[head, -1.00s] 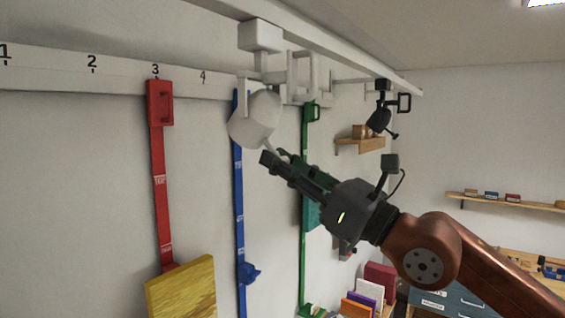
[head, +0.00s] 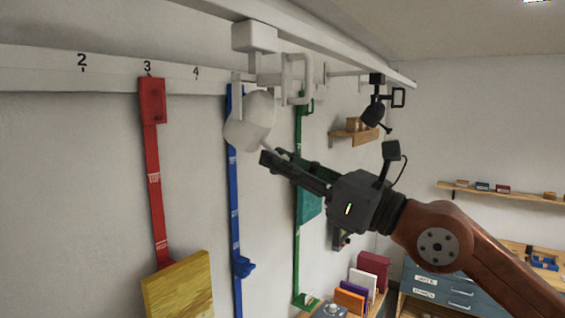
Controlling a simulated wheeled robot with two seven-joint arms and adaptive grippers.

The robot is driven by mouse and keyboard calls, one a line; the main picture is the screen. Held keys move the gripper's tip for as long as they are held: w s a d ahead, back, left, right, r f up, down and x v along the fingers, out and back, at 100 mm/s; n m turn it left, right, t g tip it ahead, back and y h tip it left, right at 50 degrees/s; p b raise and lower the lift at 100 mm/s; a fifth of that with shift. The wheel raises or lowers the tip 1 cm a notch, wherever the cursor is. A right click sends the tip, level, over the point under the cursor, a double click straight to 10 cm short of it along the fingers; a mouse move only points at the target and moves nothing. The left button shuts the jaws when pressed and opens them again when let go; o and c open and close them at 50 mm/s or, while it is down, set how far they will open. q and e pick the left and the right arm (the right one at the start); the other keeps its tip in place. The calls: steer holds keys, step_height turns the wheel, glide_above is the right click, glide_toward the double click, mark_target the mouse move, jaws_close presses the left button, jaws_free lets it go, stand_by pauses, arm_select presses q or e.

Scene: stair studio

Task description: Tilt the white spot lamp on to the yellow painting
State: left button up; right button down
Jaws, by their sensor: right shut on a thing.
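The white spot lamp (head: 250,120) hangs in its bracket below the ceiling track. Its head is tilted, and a short thin rod runs from its lower right side. The yellow painting (head: 179,288) is at the bottom, left of and below the lamp; its lower part is cut off by the picture edge. My right gripper (head: 270,160) reaches in from the lower right and is shut on the lamp's rod, close under the head. The dark fingers partly hide the rod's end. My left gripper is not in view.
A black spot lamp (head: 374,113) hangs farther along the white track (head: 330,52). The air left of the lamp is clear.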

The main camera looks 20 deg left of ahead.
steer(key=shift+d+r, duration=0.25)
steer(key=shift+r, duration=0.25)
steer(key=shift+s+d+r+b, duration=0.15)
steer(key=shift+d+b, duration=0.15)
steer(key=shift+b, duration=0.2)
steer(key=shift+d+r, duration=0.1)
steer(key=shift+r, duration=0.15)
steer(key=c, duration=2.1)
jaws_free()
steer(key=o, duration=0.4)
steer(key=shift+s+d+f, duration=0.1)
steer(key=shift+d+f, duration=0.05)
steer(key=shift+c, duration=0.2)
steer(key=v, duration=1.1)
steer(key=shift+d+f, duration=0.3)
steer(key=shift+f, duration=0.1)
